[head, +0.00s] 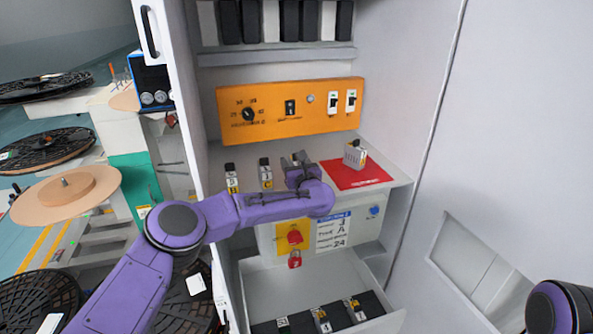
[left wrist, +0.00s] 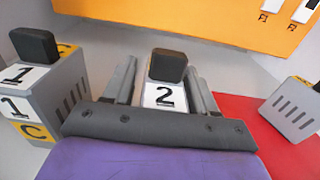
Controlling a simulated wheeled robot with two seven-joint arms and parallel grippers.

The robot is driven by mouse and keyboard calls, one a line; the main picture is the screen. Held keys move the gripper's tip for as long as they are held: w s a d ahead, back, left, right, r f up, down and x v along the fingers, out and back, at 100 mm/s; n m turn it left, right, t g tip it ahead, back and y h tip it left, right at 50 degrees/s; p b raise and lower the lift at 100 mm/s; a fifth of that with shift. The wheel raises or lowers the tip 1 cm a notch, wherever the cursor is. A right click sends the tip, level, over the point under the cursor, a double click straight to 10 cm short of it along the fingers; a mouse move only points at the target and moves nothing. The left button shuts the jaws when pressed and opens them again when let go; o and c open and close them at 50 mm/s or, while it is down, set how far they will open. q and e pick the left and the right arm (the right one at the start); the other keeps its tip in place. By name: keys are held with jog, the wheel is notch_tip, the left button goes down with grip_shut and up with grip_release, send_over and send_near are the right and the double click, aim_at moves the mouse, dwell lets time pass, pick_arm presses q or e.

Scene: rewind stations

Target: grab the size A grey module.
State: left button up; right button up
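My left gripper (head: 297,160) is low over the white counter, its fingers on either side of a grey module with a black knob. In the left wrist view that module (left wrist: 165,95) shows a white 2 label; its front and size letter are hidden. The fingers are very close to its sides; whether they press on it I cannot tell. Left of it stand a grey module with a yellow C label (head: 265,173), also in the left wrist view (left wrist: 45,100), and another yellow-labelled module (head: 231,178). A grey module (head: 355,155) stands on the red mat (head: 345,177). My right gripper is out of view.
An orange switch panel (head: 290,108) is behind the counter. Below hang red padlocks (head: 294,259) beside a label sheet (head: 335,232) with an A on it. Cabinet walls bound both sides.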

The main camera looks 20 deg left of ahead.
pick_arm(q)
jog(key=c, duration=0.8)
jog(key=shift+c, duration=0.2)
